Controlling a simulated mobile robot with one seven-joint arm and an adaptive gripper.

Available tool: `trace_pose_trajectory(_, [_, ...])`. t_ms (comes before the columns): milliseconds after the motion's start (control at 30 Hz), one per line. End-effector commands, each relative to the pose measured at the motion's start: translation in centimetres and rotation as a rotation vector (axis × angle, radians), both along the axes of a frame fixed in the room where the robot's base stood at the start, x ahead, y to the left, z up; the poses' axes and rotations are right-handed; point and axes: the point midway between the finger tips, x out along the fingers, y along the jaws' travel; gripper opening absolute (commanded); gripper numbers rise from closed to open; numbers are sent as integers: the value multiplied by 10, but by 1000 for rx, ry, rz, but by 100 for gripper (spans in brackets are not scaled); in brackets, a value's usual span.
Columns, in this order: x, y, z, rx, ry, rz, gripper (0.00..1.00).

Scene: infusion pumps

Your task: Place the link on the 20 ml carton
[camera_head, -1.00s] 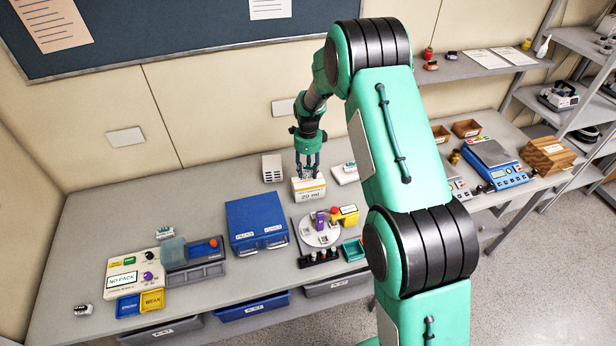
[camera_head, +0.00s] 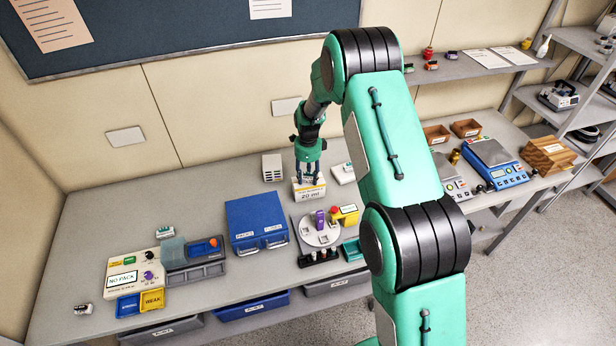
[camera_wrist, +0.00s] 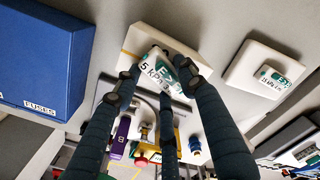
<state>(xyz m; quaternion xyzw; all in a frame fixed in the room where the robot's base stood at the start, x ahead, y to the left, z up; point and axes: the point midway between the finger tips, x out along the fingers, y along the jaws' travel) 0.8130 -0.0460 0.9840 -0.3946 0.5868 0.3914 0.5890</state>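The 20 ml carton (camera_head: 310,195) stands on the bench behind the turntable. In the wrist view its pale top (camera_wrist: 147,36) lies beyond my fingertips. The link, a small white block with a green mark and "5 kPa" lettering (camera_wrist: 158,72), is between my fingers at the carton's top. My gripper (camera_head: 309,181) points down over the carton. In the wrist view its dark fingers (camera_wrist: 160,82) close around the link. I cannot tell whether the link's underside touches the carton. In the head view the fingers hide most of the link.
A blue fuse case (camera_head: 257,222) stands left of the carton. A round grey turntable (camera_head: 319,231) with small coloured items is in front. A white box (camera_head: 343,174) bearing a similar labelled block (camera_wrist: 270,82) is close on the right. The bench at the left back is clear.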

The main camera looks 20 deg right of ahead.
Motion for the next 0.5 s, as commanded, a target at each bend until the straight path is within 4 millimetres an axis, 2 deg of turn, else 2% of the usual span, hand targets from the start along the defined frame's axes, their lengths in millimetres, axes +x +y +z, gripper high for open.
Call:
trace_pose_trajectory(67, [0, 0, 0, 0, 0, 0, 57])
trace_pose_trajectory(500, [0, 0, 4, 0, 0, 0, 57])
